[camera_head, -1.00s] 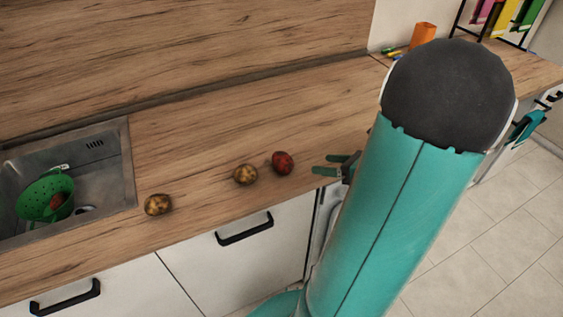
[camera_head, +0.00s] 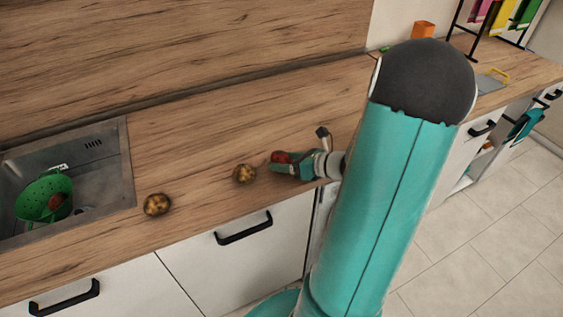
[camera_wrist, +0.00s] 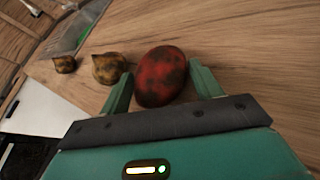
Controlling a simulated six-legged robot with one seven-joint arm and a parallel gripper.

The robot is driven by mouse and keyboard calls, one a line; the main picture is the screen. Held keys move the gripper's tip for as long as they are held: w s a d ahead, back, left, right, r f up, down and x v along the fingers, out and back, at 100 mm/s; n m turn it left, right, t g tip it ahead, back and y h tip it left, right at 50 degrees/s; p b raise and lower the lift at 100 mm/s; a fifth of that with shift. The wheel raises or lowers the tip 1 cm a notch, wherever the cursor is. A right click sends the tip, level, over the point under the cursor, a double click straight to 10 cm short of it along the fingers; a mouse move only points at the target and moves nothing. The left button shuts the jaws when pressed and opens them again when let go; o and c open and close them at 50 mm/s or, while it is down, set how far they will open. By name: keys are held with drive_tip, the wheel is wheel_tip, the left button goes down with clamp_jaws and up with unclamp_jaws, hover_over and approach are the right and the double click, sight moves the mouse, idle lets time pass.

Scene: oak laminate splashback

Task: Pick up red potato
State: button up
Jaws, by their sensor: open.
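The red potato (camera_wrist: 161,77) lies on the wooden counter, dark red with dark blotches. In the wrist view it sits between the two green fingers of my gripper (camera_wrist: 162,90), which are spread on either side of it. The right finger is close to or touching it; I cannot tell which. In the head view my gripper (camera_head: 281,163) is at the counter's front part, and its fingers partly hide the red potato (camera_head: 280,157).
Two yellow-brown potatoes lie to the left, one near (camera_head: 245,174) and one farther off (camera_head: 157,204). A sink (camera_head: 113,165) at the left holds a green colander (camera_head: 30,203) with a red item inside. The counter behind the potatoes is clear.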

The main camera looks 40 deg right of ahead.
drive_tip(key=c, duration=0.8)
